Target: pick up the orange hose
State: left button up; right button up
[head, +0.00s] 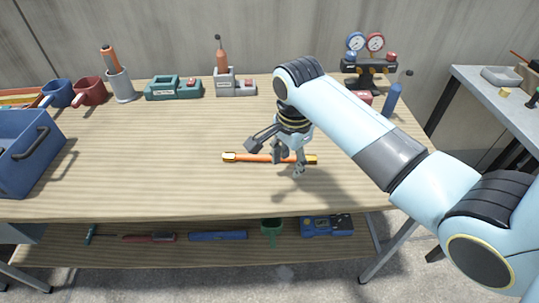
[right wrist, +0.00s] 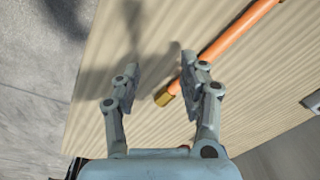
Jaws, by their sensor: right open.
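The orange hose (head: 247,158) lies straight across the middle of the wooden workbench, with a brass-coloured fitting at its end. In the right wrist view the hose (right wrist: 238,30) runs diagonally up to the right, and its brass end (right wrist: 164,98) shows between the fingers. My right gripper (head: 288,164) is at the right half of the hose and hides part of it. In the right wrist view my right gripper (right wrist: 160,62) is open and empty, with one finger overlapping the hose. I cannot tell whether it touches. My left gripper is out of view.
A blue bin (head: 22,150) stands at the left. Mugs, green and grey holders (head: 172,88) and a gauge set (head: 368,62) line the back. A lower shelf (head: 190,253) holds several tools. The bench around the hose is clear.

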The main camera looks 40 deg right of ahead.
jog(key=w+r+m, duration=0.6)
jog(key=m, duration=0.2)
send_over(270, 156)
jog(key=shift+g, duration=0.4)
jog(key=f, duration=0.5)
jog(key=shift+s+d, duration=0.1)
jog(key=shift+s, duration=0.15)
jog(key=f, duration=0.2)
jog(key=f+b, duration=0.1)
jog(key=f, duration=0.2)
jog(key=shift+w+f, duration=0.3)
jog(key=shift+w, duration=0.05)
jog(key=shift+c, duration=0.2)
grip_shut()
